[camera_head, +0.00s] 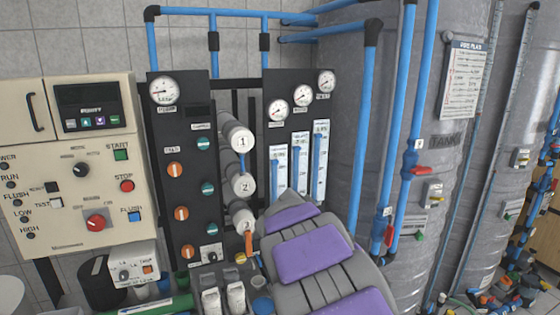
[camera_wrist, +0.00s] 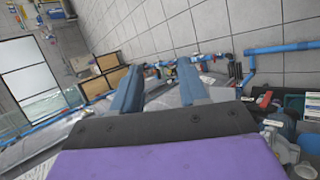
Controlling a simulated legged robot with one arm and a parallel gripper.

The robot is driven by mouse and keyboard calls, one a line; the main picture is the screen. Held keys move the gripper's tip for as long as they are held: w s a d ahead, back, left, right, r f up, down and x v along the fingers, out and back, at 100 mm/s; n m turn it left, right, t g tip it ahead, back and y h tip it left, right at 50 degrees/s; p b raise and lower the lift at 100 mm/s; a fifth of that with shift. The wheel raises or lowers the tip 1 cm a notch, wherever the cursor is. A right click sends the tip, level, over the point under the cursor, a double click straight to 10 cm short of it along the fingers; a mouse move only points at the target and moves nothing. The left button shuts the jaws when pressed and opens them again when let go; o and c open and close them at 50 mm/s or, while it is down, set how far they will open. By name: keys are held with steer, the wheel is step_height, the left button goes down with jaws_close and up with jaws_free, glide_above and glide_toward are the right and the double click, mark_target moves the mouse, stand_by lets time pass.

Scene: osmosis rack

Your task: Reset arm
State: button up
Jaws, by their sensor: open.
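My arm (camera_head: 312,258), grey with purple panels, rises from the bottom of the head view in front of the osmosis rack's black panel (camera_head: 180,150). Its far end overlaps the lower part of the rack, and the fingers cannot be made out clearly there. In the wrist view my gripper (camera_wrist: 158,78) shows two blue-grey fingers standing apart, with nothing between them. The rack carries round gauges, orange and teal knobs, and white numbered cylinders (camera_head: 241,187) just left of my arm's far end.
A beige control box (camera_head: 60,190) with buttons and a red knob stands at the left. Blue pipes (camera_head: 362,130) and large grey tanks (camera_head: 440,200) stand close on the right. The wrist view shows a tiled wall (camera_wrist: 220,25), blue pipes and a window (camera_wrist: 30,85).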

steer(key=s+d+m+g+y, duration=0.15)
steer(key=s+y, duration=0.25)
steer(key=s, duration=1.1)
steer(key=s+a+f+y, duration=0.2)
steer(key=s+a, duration=0.1)
steer(key=s, duration=0.6)
steer(key=s+a+f+y, duration=0.3)
steer(key=s+a, duration=0.1)
steer(key=s, duration=0.4)
steer(key=shift+s+f+t, duration=0.35)
steer(key=shift+t, duration=0.1)
